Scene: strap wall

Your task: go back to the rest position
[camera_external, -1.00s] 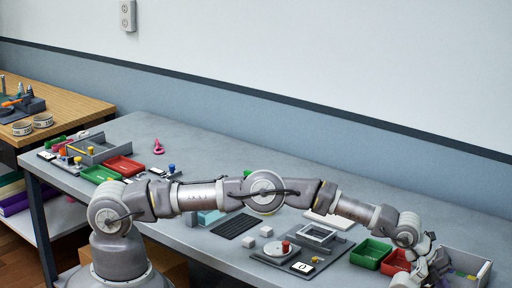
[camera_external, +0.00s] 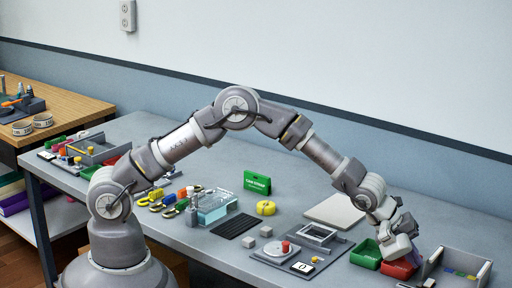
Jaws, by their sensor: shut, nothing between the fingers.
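My gripper (camera_external: 412,258) is at the right end of my raised arm, pointing down over the red bin (camera_external: 398,269). It is shut and nothing shows between its fingers. The arm arches up from my base at the left over the grey table (camera_external: 320,183). The gripper partly hides the red bin and the green bin (camera_external: 365,255) beside it.
A grey tray (camera_external: 483,278) stands right of the gripper.

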